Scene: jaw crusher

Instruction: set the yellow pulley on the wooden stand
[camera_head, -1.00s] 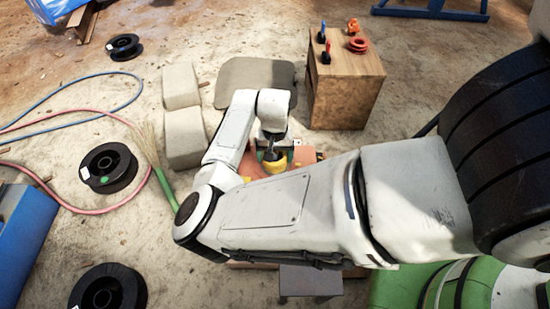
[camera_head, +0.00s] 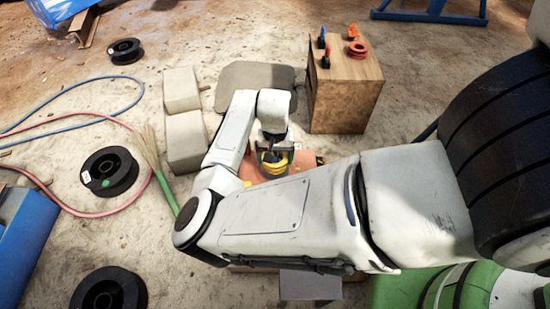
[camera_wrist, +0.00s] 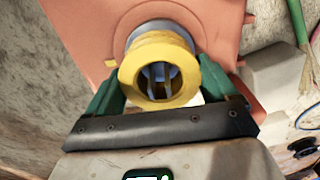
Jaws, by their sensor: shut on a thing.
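The yellow pulley (camera_head: 275,166) is between the fingers of my gripper (camera_head: 273,155), above the orange machine body (camera_head: 308,160) in the head view. In the wrist view the yellow pulley (camera_wrist: 158,68) faces me, with the green fingers of my gripper (camera_wrist: 160,88) shut on its two sides. A grey round part (camera_wrist: 153,28) shows behind it, against the orange body; I cannot tell whether the pulley is clear of it. The wooden stand (camera_head: 345,100) is a box at the upper right, apart from my gripper.
On the stand's top lie a red ring-like part (camera_head: 357,49), an orange piece and two small handled tools. Pale blocks (camera_head: 184,140) and a grey mat (camera_head: 255,86) lie near my arm. Black spools and hoses are at left.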

